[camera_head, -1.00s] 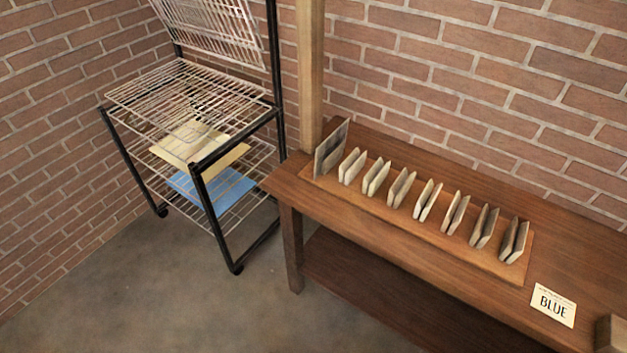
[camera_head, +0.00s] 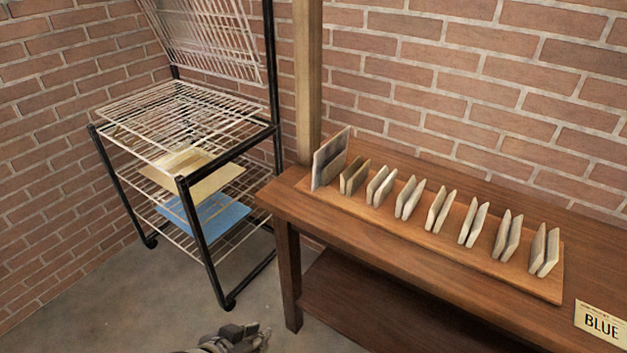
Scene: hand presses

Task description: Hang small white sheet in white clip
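A row of several pale clip-like pairs of plates stands upright on a wooden board (camera_head: 440,256) on the bench. I cannot tell which is the white clip; a pale pair (camera_head: 441,209) stands mid-row. At the row's left end a taller greyish sheet or plate (camera_head: 330,158) stands upright. I cannot make out a small white sheet for certain. My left gripper (camera_head: 262,338) shows at the bottom edge, low over the floor and left of the bench, partly cut off; its opening is unclear. My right gripper is out of view.
A wire rack (camera_head: 180,110) with a black frame stands left of the bench (camera_head: 400,278). Its shelves hold a cream sheet (camera_head: 190,172) and, lower, a blue sheet (camera_head: 205,213). A "BLUE" card (camera_head: 601,325) lies at the bench's right. A wooden post (camera_head: 307,80) rises behind.

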